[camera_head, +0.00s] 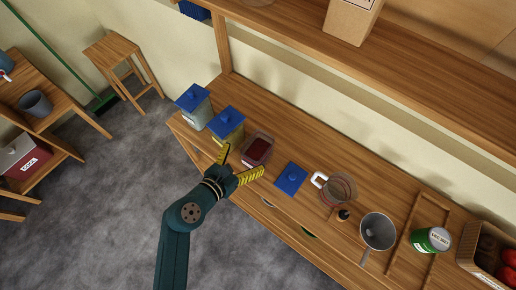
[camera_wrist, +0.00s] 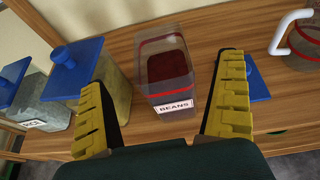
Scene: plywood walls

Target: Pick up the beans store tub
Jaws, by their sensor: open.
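The beans store tub (camera_head: 257,150) is a clear, open-topped square tub with dark red contents, standing on the wooden counter. In the wrist view the tub (camera_wrist: 165,78) carries a label reading BEANS on its near side. My gripper (camera_head: 244,163) is open, its two yellow ridged fingers spread on the near side of the tub. In the wrist view my gripper (camera_wrist: 166,100) has one finger on each side of the tub, with gaps between. A blue lid with a knob (camera_head: 291,178) lies flat on the counter right of the tub; part of it shows behind the right finger.
Two blue-lidded tubs, one yellowish (camera_head: 227,127) and one pale (camera_head: 194,107), stand close on the left. A glass jug (camera_head: 337,190), a metal funnel (camera_head: 377,232) and a green can (camera_head: 431,240) stand to the right. A wooden shelf (camera_head: 400,80) overhangs the back.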

